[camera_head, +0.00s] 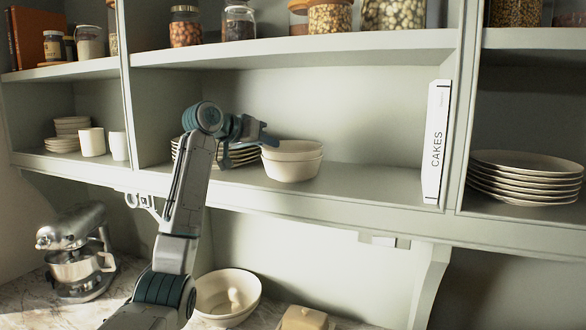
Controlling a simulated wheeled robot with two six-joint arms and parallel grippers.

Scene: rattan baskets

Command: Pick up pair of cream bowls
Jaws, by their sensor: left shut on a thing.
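The pair of cream bowls (292,167), one nested in the other, stands upright on the middle shelf, near its front edge. My left gripper (268,141) reaches in from the left and is shut on the left rim of the bowls. Whether it grips one rim or both is too small to tell. My right gripper is not in view.
A stack of plates (183,150) stands left of the bowls, partly behind my left arm. A white CAKES book (436,142) stands upright at the right. Shelf space between bowls and book is clear. Below are a mixer (78,252) and a large bowl (228,296).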

